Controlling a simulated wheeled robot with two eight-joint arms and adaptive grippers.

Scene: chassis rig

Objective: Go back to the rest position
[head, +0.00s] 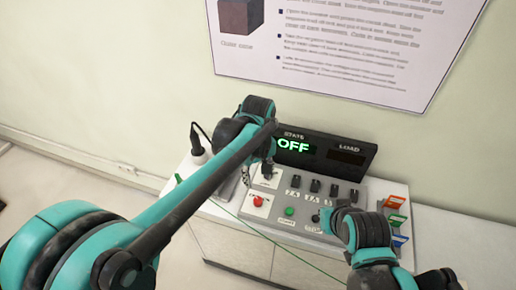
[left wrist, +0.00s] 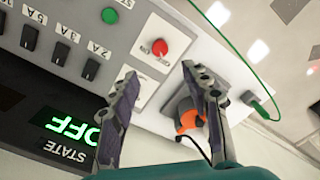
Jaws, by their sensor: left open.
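My left gripper (head: 268,172) reaches in over the left part of the grey control panel (head: 270,208). In the left wrist view its two fingers (left wrist: 159,72) are spread with nothing between them, and the panel's red button (left wrist: 159,47) lies beyond them. The red button also shows in the head view (head: 258,201). My right arm's dark and teal end (head: 362,228) is at the panel's right side. Its fingers are not clear there.
A black display (head: 325,152) behind the panel reads OFF under STATE. Several black switches (head: 314,186) and a green button (head: 289,211) are on the panel. Coloured cards (head: 396,221) stand at right. A green cable (left wrist: 272,62) trails near an orange-and-black object (left wrist: 190,118).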

